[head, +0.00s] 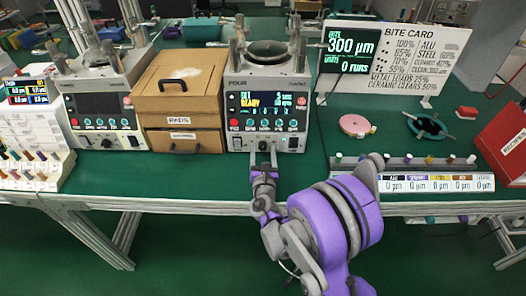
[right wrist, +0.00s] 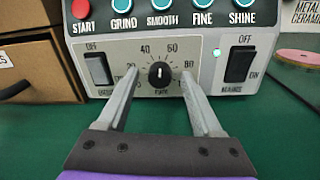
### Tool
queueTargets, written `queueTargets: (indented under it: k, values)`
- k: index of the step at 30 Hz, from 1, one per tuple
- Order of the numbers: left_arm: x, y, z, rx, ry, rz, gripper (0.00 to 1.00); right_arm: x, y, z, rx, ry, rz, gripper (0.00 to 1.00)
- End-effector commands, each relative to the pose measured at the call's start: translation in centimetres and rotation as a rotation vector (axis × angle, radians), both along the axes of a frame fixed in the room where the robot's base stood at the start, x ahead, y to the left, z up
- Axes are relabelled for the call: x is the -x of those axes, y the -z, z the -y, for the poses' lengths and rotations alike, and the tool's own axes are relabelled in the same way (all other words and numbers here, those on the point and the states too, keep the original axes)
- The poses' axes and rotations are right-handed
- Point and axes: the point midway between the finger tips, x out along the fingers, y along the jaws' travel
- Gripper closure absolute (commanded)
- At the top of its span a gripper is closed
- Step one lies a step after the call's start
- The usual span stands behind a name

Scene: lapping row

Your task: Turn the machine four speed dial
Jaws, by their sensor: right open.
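Machine four (head: 240,84) stands at the table's middle in the head view, with a lit screen reading "READY". Its black speed dial (right wrist: 161,74) is on the lower front panel, inside a scale with 40, 60 and 80 legible. The dial's white mark points about straight up, between 40 and 60. My right gripper (head: 263,152) is at the machine's lower front. In the right wrist view its open fingers (right wrist: 159,78) stand on either side of the dial, with gaps visible; I cannot tell how far short of the panel the tips are. My left gripper is not in view.
On the lower panel, a switch (right wrist: 98,69) sits left of the dial and a black rocker switch (right wrist: 240,65) right. Coloured buttons (right wrist: 122,7) line the panel above. A wooden drawer box (head: 182,105) stands close on the left. A pink disc (head: 354,125) lies to the right.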

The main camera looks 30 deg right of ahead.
Motion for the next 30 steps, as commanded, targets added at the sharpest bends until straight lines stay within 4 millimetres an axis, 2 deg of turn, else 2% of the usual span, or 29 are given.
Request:
queueTargets:
  k: [3,14,30]
  values:
    - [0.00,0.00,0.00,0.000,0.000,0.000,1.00,0.01,0.00,0.00,0.000,0.000,0.000,0.35]
    - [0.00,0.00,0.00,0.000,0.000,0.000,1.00,0.03,0.00,-0.01,-0.001,0.000,0.000,0.99]
    - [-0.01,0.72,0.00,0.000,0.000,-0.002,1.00,0.03,-0.02,-0.03,0.112,0.000,-0.068,1.00]
